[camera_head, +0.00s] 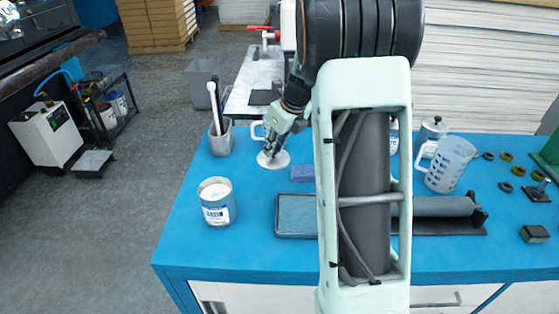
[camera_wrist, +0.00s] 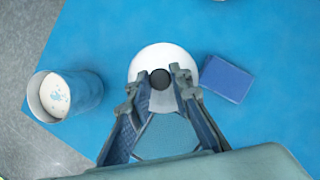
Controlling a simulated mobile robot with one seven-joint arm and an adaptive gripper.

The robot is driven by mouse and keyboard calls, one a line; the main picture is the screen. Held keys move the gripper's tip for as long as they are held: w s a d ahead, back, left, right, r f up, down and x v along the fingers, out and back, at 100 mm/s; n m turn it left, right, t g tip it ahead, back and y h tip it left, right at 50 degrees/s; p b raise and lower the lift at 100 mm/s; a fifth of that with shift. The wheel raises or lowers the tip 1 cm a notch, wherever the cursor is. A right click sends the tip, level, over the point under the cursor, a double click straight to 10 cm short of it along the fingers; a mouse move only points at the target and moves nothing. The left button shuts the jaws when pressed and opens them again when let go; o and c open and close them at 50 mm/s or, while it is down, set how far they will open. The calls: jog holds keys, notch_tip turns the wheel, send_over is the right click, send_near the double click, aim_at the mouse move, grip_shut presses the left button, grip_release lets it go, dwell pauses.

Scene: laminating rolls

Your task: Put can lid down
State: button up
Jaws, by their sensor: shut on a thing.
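The can lid (camera_head: 274,161) is a white disc with a dark knob. It also shows in the wrist view (camera_wrist: 148,57), level and at or just above the blue table. My gripper (camera_head: 270,151) is over the lid, its fingers closed on the knob; they show in the wrist view (camera_wrist: 160,78). I cannot tell whether the lid touches the table. The blue and white can (camera_head: 218,208) stands upright and open to the front left of the lid, with white contents visible in the wrist view (camera_wrist: 66,95). The fingers hide part of the lid.
A blue block (camera_wrist: 226,79) lies just right of the lid. A grey container (camera_head: 220,139) with a white-handled tool stands behind left. A tray (camera_head: 297,216), roller (camera_head: 440,206) and clear jug (camera_head: 448,165) stand to the right.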

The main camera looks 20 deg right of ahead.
jog(key=w+d+f, duration=0.1)
jog(key=w+f, duration=0.1)
jog(key=f, duration=0.1)
jog(key=w+d+f, duration=0.1)
jog(key=f, duration=0.1)
jog(key=shift+d+f, duration=0.1)
jog(key=shift+d, duration=0.25)
jog(key=shift+f, duration=1.5)
jog(key=shift+f, duration=0.55)
jog(key=o, duration=0.9)
jog(key=shift+o, duration=0.2)
jog(key=shift+r, duration=0.15)
